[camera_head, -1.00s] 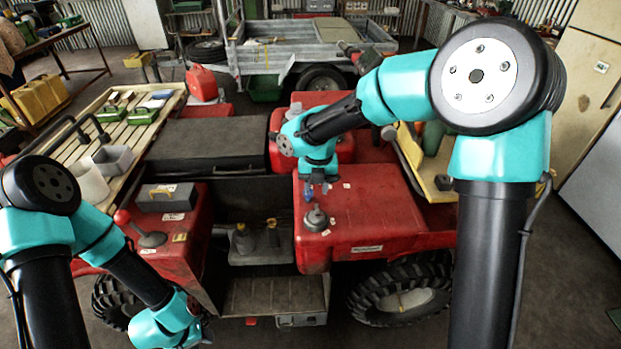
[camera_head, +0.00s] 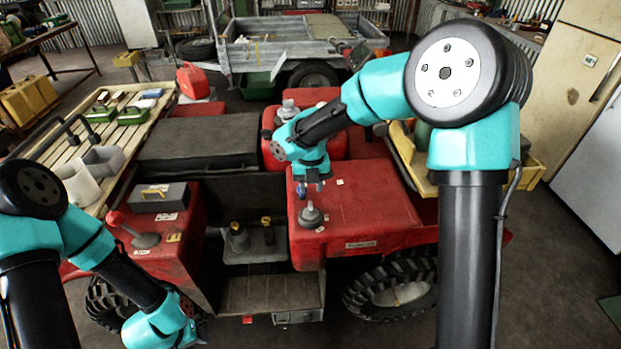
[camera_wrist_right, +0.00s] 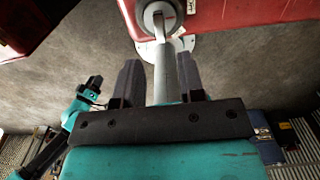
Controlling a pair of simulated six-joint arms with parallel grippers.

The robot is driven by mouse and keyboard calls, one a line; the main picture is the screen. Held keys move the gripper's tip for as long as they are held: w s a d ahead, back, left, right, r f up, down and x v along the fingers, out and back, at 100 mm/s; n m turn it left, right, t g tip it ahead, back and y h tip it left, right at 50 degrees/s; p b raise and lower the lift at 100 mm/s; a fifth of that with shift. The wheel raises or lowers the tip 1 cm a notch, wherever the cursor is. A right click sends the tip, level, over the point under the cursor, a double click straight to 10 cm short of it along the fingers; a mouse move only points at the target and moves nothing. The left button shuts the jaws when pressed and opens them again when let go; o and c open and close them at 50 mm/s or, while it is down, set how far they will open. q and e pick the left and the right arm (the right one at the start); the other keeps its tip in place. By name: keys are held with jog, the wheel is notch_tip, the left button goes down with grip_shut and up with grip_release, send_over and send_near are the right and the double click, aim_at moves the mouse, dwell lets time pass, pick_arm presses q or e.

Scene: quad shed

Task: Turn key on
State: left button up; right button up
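The key switch is a grey round fitting (camera_head: 311,216) on the red front panel of the quad. In the right wrist view a silver ring (camera_wrist_right: 158,18) on a white plate shows at the top, and a grey bar (camera_wrist_right: 164,72) reaches from it toward my gripper. My right gripper (camera_head: 313,188) is just above the fitting in the head view. In the right wrist view its fingers (camera_wrist_right: 157,80) stand apart, with the bar between them, closer to the right finger. My left gripper (camera_head: 198,328) is low at the left, its fingers mostly hidden by its arm.
A red-knobbed lever (camera_head: 146,240) and a grey box (camera_head: 158,197) are on the quad's left side. A wooden rack (camera_head: 125,125) with small boxes is at the left. The front tyre (camera_head: 392,292) is below the red panel.

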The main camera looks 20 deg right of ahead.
aim_at(311, 204)
jog(key=shift+f, duration=3.8)
jog(key=shift+c, duration=0.2)
